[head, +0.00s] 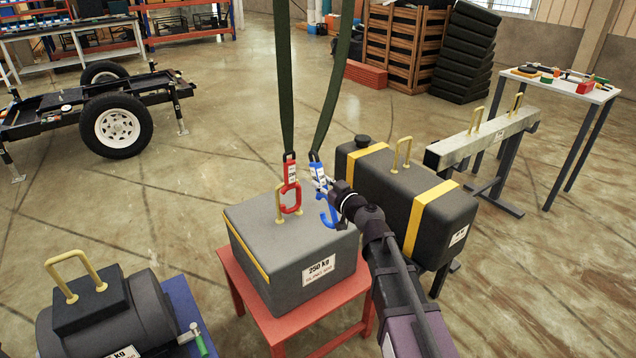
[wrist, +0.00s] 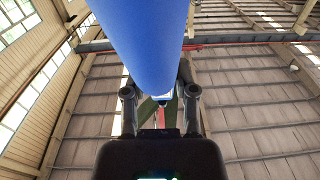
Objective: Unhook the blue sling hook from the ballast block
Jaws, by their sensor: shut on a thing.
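The blue sling hook (head: 325,213) hangs from the right green sling, over the ballast block's right part. In the head view it appears apart from the yellow lifting eye (head: 281,204), to its right. My gripper (head: 335,190) is shut on the blue hook from the right; its fingertips are partly hidden. In the wrist view a large blue surface (wrist: 145,40) fills the space above my gripper (wrist: 160,92). The red hook (head: 290,196) overlaps the eye; I cannot tell whether it passes through. The dark grey ballast block (head: 272,248), labelled 250 kg, sits on a red stand (head: 318,318).
Two green slings (head: 285,80) come down from above. A black tank (head: 425,200) with yellow bands stands close behind my arm at the right. A motor-like load (head: 100,315) with a yellow handle is at lower left. A beam (head: 490,140) stands farther right.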

